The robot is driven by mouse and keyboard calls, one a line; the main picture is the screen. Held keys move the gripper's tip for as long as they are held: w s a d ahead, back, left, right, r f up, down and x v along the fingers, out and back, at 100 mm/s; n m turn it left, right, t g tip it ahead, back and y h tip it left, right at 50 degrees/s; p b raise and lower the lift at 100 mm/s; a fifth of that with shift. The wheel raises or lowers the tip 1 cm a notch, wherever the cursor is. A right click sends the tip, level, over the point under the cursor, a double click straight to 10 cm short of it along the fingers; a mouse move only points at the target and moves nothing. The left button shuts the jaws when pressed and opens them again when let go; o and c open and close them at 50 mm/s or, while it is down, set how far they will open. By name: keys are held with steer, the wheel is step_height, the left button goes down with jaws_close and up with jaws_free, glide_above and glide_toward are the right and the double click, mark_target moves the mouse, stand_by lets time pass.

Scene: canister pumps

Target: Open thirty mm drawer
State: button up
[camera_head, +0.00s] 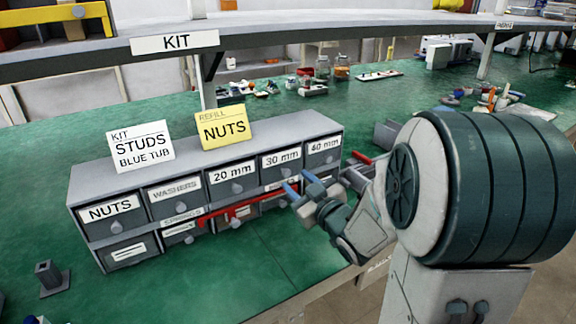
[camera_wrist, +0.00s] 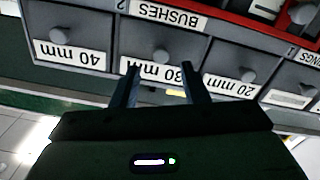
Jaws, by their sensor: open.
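The 30 mm drawer (camera_head: 283,165) is in the upper row of a grey cabinet, between the 20 mm drawer (camera_head: 233,177) and the 40 mm drawer (camera_head: 323,150). Its front looks level with its neighbours, so it appears shut. My gripper (camera_head: 300,184) is in front of the cabinet, close to the 30 mm drawer's lower right. In the wrist view, which shows the labels inverted, my open gripper (camera_wrist: 158,68) has its two fingers apart in front of the 30 mm drawer (camera_wrist: 155,45). The fingers look empty. I cannot tell whether they touch the drawer or its knob.
Signs reading STUDS (camera_head: 140,146) and NUTS (camera_head: 224,127) stand on top. A grey block (camera_head: 50,278) stands left. Green bench surface is clear in front of the cabinet.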

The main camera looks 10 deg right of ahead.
mark_target(288, 174)
steer(key=shift+x, duration=2.25)
steer(key=shift+f, duration=0.1)
jaws_close()
